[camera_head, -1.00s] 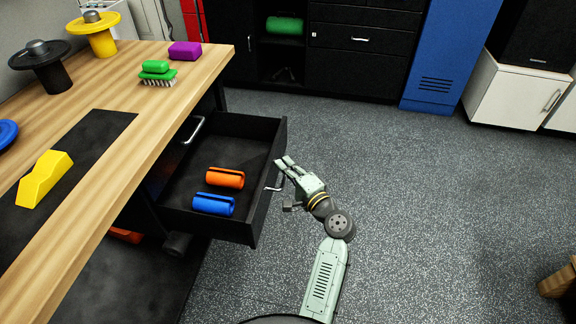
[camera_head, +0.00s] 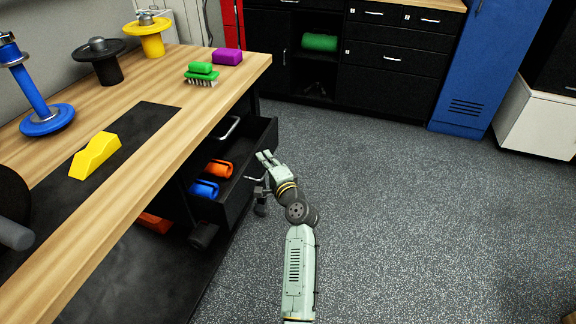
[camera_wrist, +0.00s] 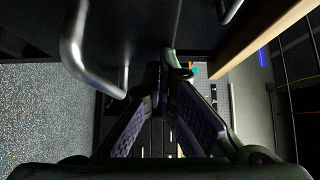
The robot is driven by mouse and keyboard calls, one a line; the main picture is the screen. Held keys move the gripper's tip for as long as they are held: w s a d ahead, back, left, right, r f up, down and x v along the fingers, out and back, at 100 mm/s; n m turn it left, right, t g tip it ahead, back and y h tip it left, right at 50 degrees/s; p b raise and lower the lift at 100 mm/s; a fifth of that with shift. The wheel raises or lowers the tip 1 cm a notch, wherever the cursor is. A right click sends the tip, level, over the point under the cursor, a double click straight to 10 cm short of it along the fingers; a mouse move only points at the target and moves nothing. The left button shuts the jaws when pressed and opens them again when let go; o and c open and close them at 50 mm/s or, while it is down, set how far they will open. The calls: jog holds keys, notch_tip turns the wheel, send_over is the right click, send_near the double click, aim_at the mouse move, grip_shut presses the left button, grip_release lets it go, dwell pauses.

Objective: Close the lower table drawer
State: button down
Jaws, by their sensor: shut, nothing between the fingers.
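The lower table drawer (camera_head: 236,205) is black and stands partly open under the wooden table. An orange roll (camera_head: 219,168) and a blue roll (camera_head: 204,189) lie inside it. My gripper (camera_head: 264,157) is at the drawer's front panel, by its metal handle, with the fingers shut and empty. In the wrist view the fingers (camera_wrist: 165,62) point at the dark drawer front, and the curved handle (camera_wrist: 78,50) is to their left. I cannot tell whether the fingertips touch the panel.
The wooden table (camera_head: 225,85) holds a yellow block (camera_head: 95,155), a green brush (camera_head: 201,75) and a purple block (camera_head: 227,56). Another handle (camera_head: 229,128) shows above the open drawer. Black cabinets (camera_head: 388,75) stand at the back. The grey floor (camera_head: 400,220) to the right is clear.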

jog(key=w+a+p, duration=0.1)
jog(key=w+a, duration=0.1)
jog(key=a, duration=0.8)
jog(key=shift+w+a, duration=0.15)
jog(key=shift+w, duration=0.25)
jog(key=shift+a, duration=0.1)
